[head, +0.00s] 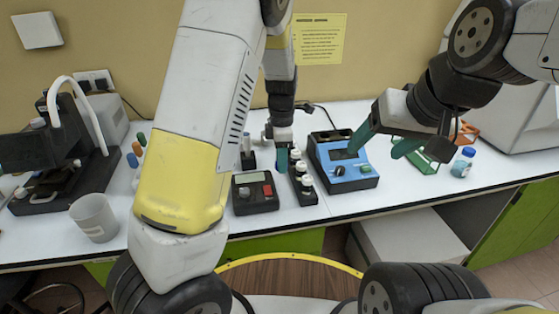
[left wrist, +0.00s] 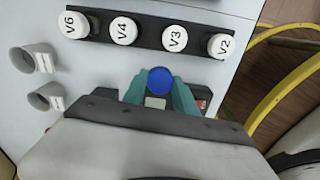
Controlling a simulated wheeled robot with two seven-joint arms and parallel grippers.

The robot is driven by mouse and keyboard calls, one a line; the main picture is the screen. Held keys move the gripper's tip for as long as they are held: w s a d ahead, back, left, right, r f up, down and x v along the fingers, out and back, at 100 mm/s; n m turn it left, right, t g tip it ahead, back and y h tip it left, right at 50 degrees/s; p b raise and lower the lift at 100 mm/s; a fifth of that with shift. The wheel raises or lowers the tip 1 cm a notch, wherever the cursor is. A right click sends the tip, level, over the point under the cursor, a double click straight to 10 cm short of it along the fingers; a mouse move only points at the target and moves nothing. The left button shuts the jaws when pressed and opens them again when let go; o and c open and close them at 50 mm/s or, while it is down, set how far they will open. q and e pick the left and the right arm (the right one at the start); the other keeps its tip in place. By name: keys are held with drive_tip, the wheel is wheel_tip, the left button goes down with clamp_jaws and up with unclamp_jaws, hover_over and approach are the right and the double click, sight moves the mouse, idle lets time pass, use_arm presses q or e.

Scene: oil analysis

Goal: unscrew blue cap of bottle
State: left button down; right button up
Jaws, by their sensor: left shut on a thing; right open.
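In the left wrist view, a round blue cap (left wrist: 160,80) lies between the teal fingertips of my left gripper (left wrist: 159,92). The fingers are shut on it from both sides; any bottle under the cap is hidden. In the head view my left gripper (head: 282,158) is beside the dark vial rack, and what it holds cannot be made out there. My right gripper (head: 384,144) is open and empty, above and right of the blue device. A clear bottle (head: 460,167) with a blue cap (head: 468,152) stands upright at the table's right, apart from both grippers.
The rack (head: 308,197) holds several white-capped vials. A black meter (head: 254,192) with a red button and a blue device (head: 343,166) flank it. A grey cup (head: 94,217) and a dark apparatus (head: 60,175) stand left. A green holder (head: 424,163) is right.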

sight(281, 184)
use_arm(q)
drive_tip(key=shift+f, duration=3.05)
drive_tip(key=shift+f, duration=0.1)
drive_tip(key=c, duration=1)
unclamp_jaws()
wheel_tip(281, 184, up, 12)
drive_tip(key=shift+r, duration=0.1)
drive_tip(key=s+a+r+m+t+h, duration=0.1)
drive_tip(key=s+a+r+m+t, duration=0.2)
drive_tip(key=s+m, duration=0.7)
drive_tip(key=s+a+r+m+t+h, duration=0.1)
drive_tip(key=s+a+r+m+t, duration=0.2)
drive_tip(key=s+a+r+m, duration=0.3)
drive_tip(key=s+r+m, duration=0.4)
drive_tip(key=s+r, duration=0.2)
drive_tip(key=shift+s+a+m, duration=0.3)
drive_tip(key=shift+a+m, duration=0.1)
